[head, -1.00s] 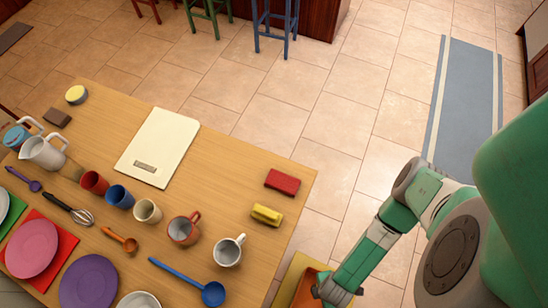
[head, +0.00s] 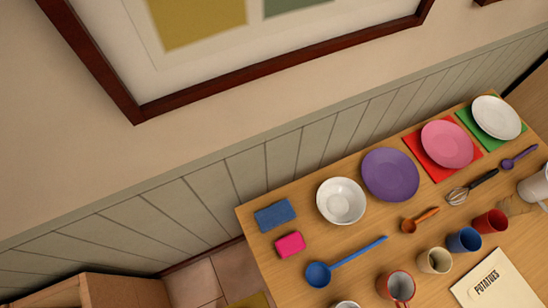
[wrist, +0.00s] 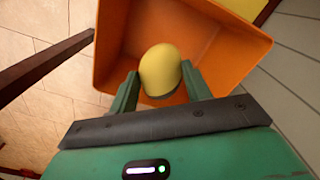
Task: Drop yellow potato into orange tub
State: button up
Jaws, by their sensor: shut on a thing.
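The yellow potato (wrist: 160,70) is between the two green fingers of my gripper (wrist: 158,88) in the wrist view. My gripper is shut on it. The orange tub (wrist: 112,50) lies beyond the potato in that view, its open inside facing the camera. The potato appears over the tub's opening; how high it is above the tub's floor I cannot tell. The potato and fingers hide part of the tub's inside. The head view shows neither the tub, the potato nor my gripper.
In the head view, a wooden table (head: 310,241) holds plates, cups, a blue ladle (head: 320,273) and a white bowl (head: 341,201). A panelled wall (head: 180,187) runs behind it. A brown wooden bar (wrist: 45,65) and tiled floor (wrist: 60,110) show beside the tub.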

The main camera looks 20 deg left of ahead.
jog(key=shift+r, duration=0.1)
jog(key=o, duration=1.1)
jog(key=shift+o, duration=0.2)
notch_tip(320, 180, up, 8)
jog(key=p, duration=0.3)
